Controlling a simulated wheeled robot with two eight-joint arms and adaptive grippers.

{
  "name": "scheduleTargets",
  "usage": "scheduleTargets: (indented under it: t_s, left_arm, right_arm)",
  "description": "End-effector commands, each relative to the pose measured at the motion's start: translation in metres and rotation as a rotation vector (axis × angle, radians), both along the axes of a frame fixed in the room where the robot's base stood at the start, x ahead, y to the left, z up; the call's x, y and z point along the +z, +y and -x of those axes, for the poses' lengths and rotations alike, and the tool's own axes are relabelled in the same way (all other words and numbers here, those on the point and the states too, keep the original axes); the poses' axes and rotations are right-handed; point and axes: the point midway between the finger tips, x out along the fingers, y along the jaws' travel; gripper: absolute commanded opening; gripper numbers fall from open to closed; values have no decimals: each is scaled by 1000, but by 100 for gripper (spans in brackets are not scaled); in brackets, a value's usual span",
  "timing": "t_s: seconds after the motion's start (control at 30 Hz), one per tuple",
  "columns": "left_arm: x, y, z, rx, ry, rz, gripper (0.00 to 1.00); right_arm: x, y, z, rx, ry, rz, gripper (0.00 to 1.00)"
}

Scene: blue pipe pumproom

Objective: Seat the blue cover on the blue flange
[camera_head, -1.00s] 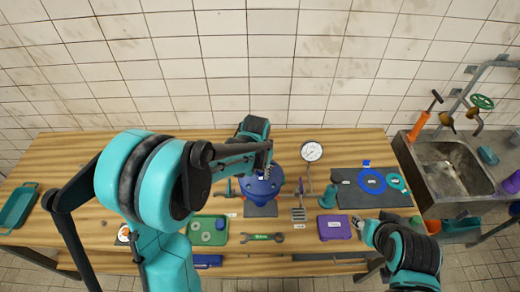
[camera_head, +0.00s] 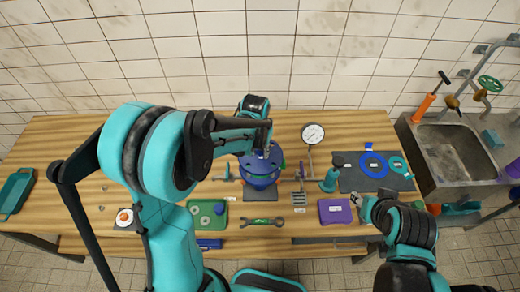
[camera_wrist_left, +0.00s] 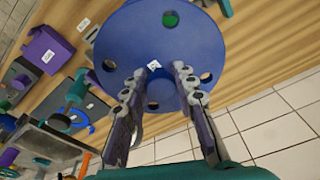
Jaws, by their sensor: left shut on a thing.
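The blue cover (camera_wrist_left: 128,38) is a round disc with several holes and a small white label. It fills the top of the left wrist view. My left gripper (camera_wrist_left: 163,100) is shut on its middle part, which shows between the fingers. In the head view the cover (camera_head: 262,163) is under my left gripper (camera_head: 266,147), over the blue flange (camera_head: 260,182) on a dark plate. The fingers hide part of it, and I cannot tell whether cover and flange touch. A green spot shows through one hole. My right gripper (camera_head: 359,200) is beside the purple tray; its fingers are too small to judge.
A dial gauge (camera_head: 312,134) on a stand and a teal bottle-like item (camera_head: 330,180) stand right of the flange. A dark mat (camera_head: 350,182) holds blue and teal rings.

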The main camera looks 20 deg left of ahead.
Motion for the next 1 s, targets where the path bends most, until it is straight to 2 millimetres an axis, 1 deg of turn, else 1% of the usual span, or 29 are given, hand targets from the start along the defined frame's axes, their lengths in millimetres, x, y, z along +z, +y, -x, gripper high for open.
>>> scheduleTargets:
  t_s: [1.0]
  left_arm:
    - [-42,0,0,0,0,0,0]
  right_arm:
    - [-27,0,0,0,0,0,40]
